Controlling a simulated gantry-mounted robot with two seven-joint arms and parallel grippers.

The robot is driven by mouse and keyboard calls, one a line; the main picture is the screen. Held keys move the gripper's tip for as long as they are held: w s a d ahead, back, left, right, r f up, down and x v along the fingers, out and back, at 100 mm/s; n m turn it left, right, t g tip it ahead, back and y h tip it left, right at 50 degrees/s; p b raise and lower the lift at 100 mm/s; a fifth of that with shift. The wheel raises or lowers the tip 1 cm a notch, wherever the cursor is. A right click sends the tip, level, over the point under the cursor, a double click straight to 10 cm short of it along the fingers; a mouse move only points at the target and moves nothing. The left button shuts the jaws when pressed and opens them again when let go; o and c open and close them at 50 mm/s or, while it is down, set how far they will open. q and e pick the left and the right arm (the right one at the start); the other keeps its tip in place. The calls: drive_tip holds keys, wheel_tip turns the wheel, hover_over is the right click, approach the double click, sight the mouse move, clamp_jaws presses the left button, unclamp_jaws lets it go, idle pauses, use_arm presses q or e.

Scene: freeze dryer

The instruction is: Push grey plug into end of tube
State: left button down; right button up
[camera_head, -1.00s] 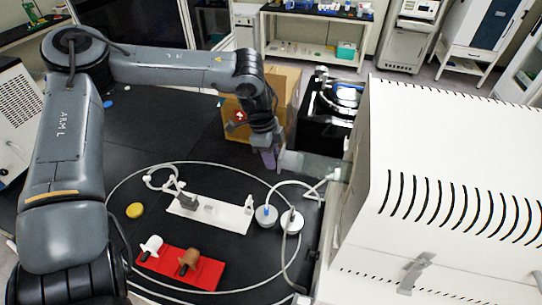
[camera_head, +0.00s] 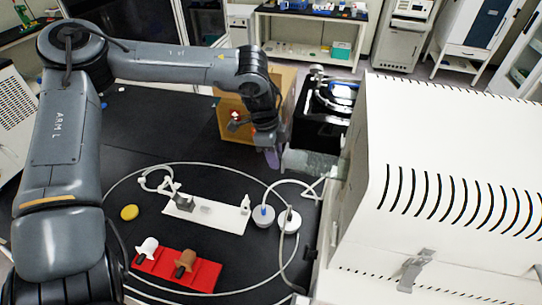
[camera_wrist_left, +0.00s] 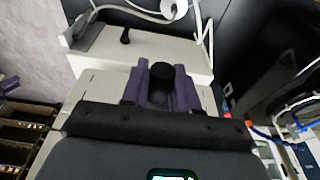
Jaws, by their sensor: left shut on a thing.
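My left gripper (camera_head: 272,158) has purple fingers, just left of the near end of a clear greyish tube (camera_head: 312,164). The tube lies roughly horizontal in the head view, beside the white machine. In the left wrist view the purple fingers (camera_wrist_left: 161,88) are shut on a dark round piece (camera_wrist_left: 162,74), which I take to be the grey plug. The plug cannot be made out in the head view, hidden by the fingers. Whether it touches the tube end cannot be told. My right gripper is not in view.
The white machine (camera_head: 450,190) fills the right side. On the bench are a white tray (camera_head: 232,221), a red tray (camera_head: 207,275), a yellow disc (camera_head: 129,212), and two round grey-white pieces with hoses (camera_head: 289,219).

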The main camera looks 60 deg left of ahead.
use_arm(q)
drive_tip(key=shift+w+d+b, duration=0.45)
drive_tip(key=shift+w+d, duration=0.1)
drive_tip(key=shift+d, duration=0.1)
drive_tip(key=c, duration=0.8)
unclamp_jaws()
drive_tip(key=shift+w, duration=0.1)
drive_tip(key=shift+r, duration=0.1)
drive_tip(key=shift+p+v, duration=2.45)
drive_tip(key=shift+v, duration=0.9)
